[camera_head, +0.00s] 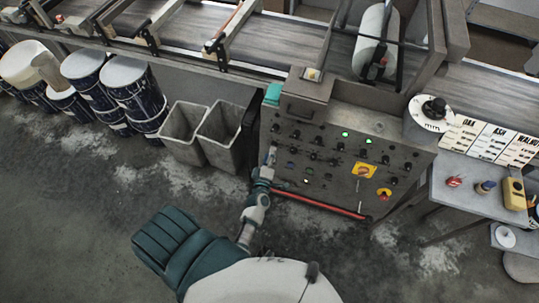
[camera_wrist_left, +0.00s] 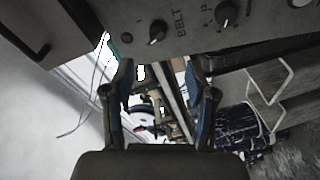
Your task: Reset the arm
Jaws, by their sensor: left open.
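My left arm reaches up to the left side of the control panel (camera_head: 335,165) in the head view. My left gripper (camera_head: 269,158) is small there, close to the panel's left edge; whether it touches cannot be told. In the left wrist view the left gripper (camera_wrist_left: 160,85) has its two blue-padded fingers apart, with nothing held between them. The panel (camera_wrist_left: 200,25) fills the top of that view, with black knobs and a label reading BELT. My right gripper is in neither view.
Two grey bins (camera_head: 219,135) stand left of the panel, and several blue drums (camera_head: 130,90) farther left. A conveyor (camera_head: 270,40) runs behind. A red rail (camera_head: 318,205) runs along the panel's bottom. A side table (camera_head: 460,205) stands right. The floor in front is clear.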

